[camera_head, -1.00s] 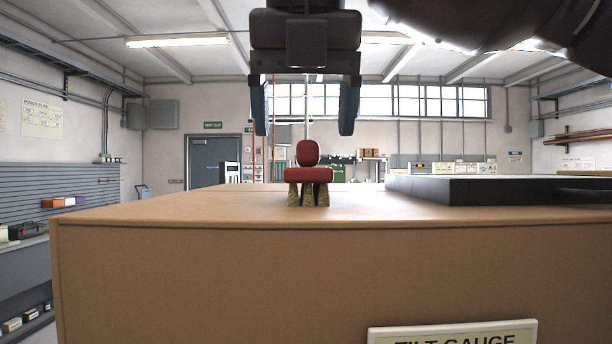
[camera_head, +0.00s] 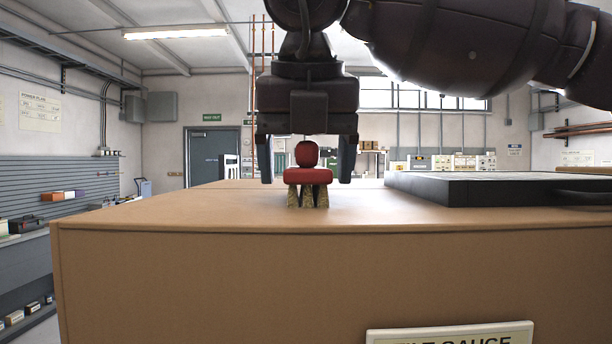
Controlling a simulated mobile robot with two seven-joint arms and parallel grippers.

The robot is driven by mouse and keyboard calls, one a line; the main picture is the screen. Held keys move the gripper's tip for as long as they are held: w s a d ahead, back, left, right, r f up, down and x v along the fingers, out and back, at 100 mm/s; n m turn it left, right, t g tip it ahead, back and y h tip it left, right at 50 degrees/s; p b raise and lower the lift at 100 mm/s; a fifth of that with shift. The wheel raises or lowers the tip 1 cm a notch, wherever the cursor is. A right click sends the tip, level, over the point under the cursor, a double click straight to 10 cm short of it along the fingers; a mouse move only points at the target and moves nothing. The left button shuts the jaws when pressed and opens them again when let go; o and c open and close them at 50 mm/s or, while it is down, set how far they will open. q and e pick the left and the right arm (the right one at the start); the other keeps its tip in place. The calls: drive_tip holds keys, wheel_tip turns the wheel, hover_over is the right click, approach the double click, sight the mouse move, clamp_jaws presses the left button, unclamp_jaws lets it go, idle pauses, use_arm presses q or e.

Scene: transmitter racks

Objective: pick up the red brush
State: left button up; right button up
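The red brush (camera_head: 308,176) stands upright on the tan box top, with a rounded red knob above a red block and yellowish bristle tufts pointing down. My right gripper (camera_head: 306,178), whose arm comes in from the upper right, points down with its fingers apart. One finger shows on each side of the brush, with a gap between each finger and the red block. The palm is just above the knob in the picture. I cannot tell whether the fingers are level with the brush in depth. My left gripper is not in view.
The tan box top (camera_head: 150,209) is bare to the left of the brush. A flat dark tray-like slab (camera_head: 480,192) lies on the right of it. A "TILT GAUGE" sign (camera_head: 450,336) is on the box front. Shelves with small items stand along the left wall.

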drive_tip(key=shift+f+b, duration=0.25)
drive_tip(key=shift+b, duration=0.15)
idle(0.3)
drive_tip(key=c, duration=1)
drive_tip(key=shift+r+p, duration=0.4)
drive_tip(key=shift+p, duration=0.1)
drive_tip(key=shift+r+p, duration=0.6)
drive_tip(key=shift+r, duration=9.3)
